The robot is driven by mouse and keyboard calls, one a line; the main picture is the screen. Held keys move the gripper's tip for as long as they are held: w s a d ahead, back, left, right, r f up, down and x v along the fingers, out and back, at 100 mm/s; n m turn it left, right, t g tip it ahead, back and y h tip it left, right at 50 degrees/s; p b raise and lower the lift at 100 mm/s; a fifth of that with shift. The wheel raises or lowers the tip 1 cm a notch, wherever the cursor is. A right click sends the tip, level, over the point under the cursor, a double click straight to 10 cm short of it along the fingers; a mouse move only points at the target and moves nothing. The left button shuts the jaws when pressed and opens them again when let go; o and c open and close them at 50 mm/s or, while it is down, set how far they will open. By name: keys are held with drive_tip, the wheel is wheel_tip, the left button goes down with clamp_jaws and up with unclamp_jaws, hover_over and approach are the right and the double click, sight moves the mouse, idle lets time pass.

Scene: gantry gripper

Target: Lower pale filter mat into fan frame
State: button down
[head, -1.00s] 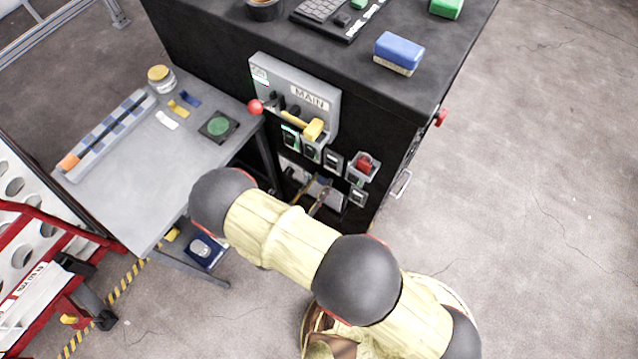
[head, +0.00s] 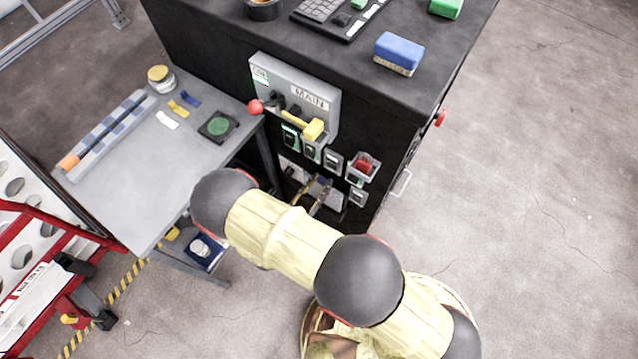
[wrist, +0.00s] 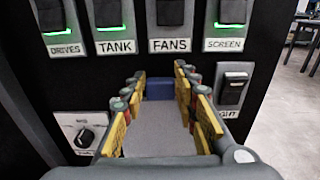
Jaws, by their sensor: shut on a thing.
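My gripper (wrist: 160,82) is low at the front of the black cabinet; its fingers also show in the head view (head: 318,196), partly behind my arm. The yellow-padded fingers stand apart, shut on a flat pale grey piece (wrist: 156,135), which looks like the filter mat. A dark blue block (wrist: 160,88) shows beyond the mat, between the fingertips; I cannot tell whether it belongs to the fan frame. The fan frame cannot be made out clearly. The FANS label (wrist: 170,45) is on the panel above the fingertips.
Labelled switches line the black cabinet (head: 400,120). A grey side table (head: 130,190) stands left. Open floor lies to the right.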

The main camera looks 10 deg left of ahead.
wheel_tip(320, 180, down, 7)
drive_tip(key=b, duration=0.5)
idle(2.6)
drive_tip(key=c, duration=1.3)
unclamp_jaws()
drive_tip(key=v, duration=0.7)
drive_tip(key=shift+s+a, duration=0.15)
drive_tip(key=shift+s, duration=0.05)
